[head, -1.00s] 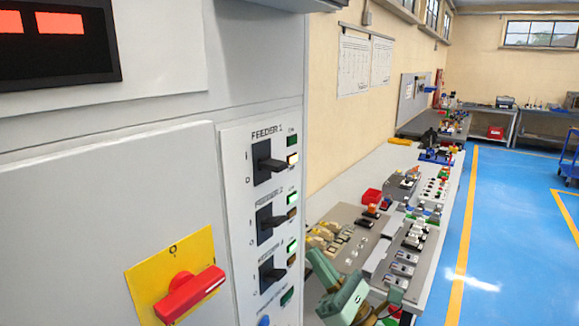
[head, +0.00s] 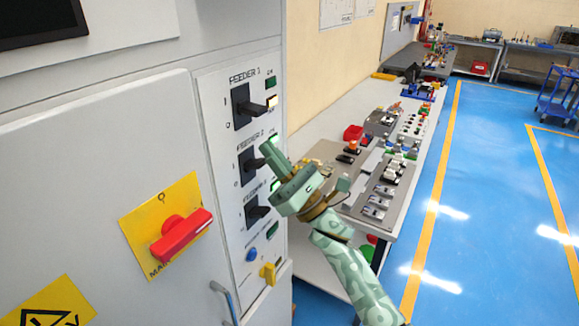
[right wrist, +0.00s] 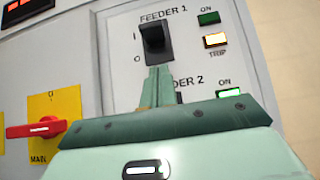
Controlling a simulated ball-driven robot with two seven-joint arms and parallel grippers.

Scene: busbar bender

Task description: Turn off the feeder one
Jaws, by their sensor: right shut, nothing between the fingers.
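The FEEDER 1 switch (head: 242,106) is a black plate with a protruding black handle, high on the grey panel. It also shows in the right wrist view (right wrist: 155,42), between the I and O marks, with the handle on the upper part. Its ON lamp (right wrist: 208,17) is dark and its TRIP lamp (right wrist: 215,40) glows amber. My right gripper (head: 268,152) is shut and empty, in front of the panel near the FEEDER 2 switch (head: 247,166). In the right wrist view its fingertips (right wrist: 157,72) appear just below the FEEDER 1 handle; contact is unclear. My left gripper is out of view.
A red main switch (head: 182,236) on a yellow plate juts out at left. The third feeder switch (head: 256,210), a blue button (head: 251,254) and a yellow knob (head: 268,273) sit lower on the panel. A workbench (head: 315,128) with parts stands right of the cabinet.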

